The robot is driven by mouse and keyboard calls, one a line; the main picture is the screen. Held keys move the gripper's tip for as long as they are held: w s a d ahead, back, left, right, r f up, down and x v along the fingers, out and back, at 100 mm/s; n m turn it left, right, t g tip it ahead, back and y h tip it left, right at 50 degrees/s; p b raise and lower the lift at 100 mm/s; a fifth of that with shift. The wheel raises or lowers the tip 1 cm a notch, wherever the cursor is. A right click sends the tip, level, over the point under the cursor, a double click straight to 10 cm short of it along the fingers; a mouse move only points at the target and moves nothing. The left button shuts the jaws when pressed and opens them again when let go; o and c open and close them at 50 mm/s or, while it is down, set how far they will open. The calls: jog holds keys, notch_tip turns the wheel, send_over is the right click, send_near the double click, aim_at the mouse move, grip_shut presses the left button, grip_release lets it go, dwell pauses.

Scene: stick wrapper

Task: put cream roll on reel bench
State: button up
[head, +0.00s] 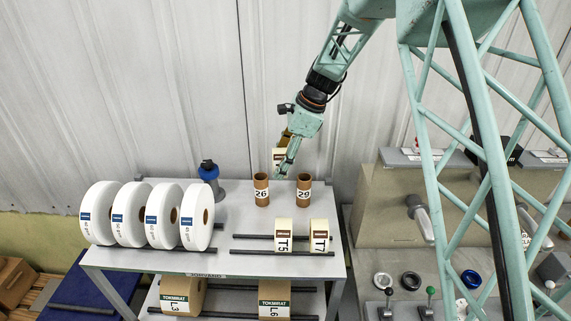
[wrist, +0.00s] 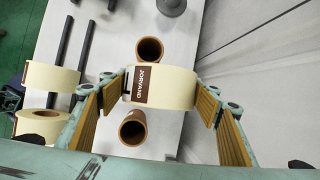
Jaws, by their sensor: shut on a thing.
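The cream roll (wrist: 172,86) with a brown JORVAND label is held between the tan pads of my gripper (wrist: 163,92) in the wrist view. In the head view it shows partly (head: 278,153), largely hidden behind my gripper (head: 285,160). My gripper is shut on it and holds it above the back of the reel bench (head: 235,218). Below are two upright brown tubes, marked 26 (head: 261,192) and 29 (head: 304,190). Two other cream rolls, T5 (head: 284,235) and T7 (head: 319,235), rest on dark rods at the bench's front right.
Several white reels (head: 205,215) stand on the bench's left. Brown rolls L3 (head: 183,294) and L6 (head: 274,296) lie on the lower shelf. A control console (head: 395,205) stands to the right. The corrugated wall is close behind.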

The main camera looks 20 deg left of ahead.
jog(key=s+a+r+n+g+h+b, duration=0.2)
jog(key=s+a+r+n+g+b, duration=0.15)
jog(key=s+r+n, duration=0.55)
jog(key=s+d+r+n+h+b, duration=0.2)
jog(key=s+r+n+h+b, duration=0.2)
jog(key=s+r+n, duration=0.5)
jog(key=shift+s+d+n+h+b, duration=0.25)
jog(key=shift+s+n+h+b, duration=0.2)
jog(key=shift+n, duration=1.35)
jog(key=shift+w+d+r, duration=0.1)
jog(key=shift+w+d, duration=0.05)
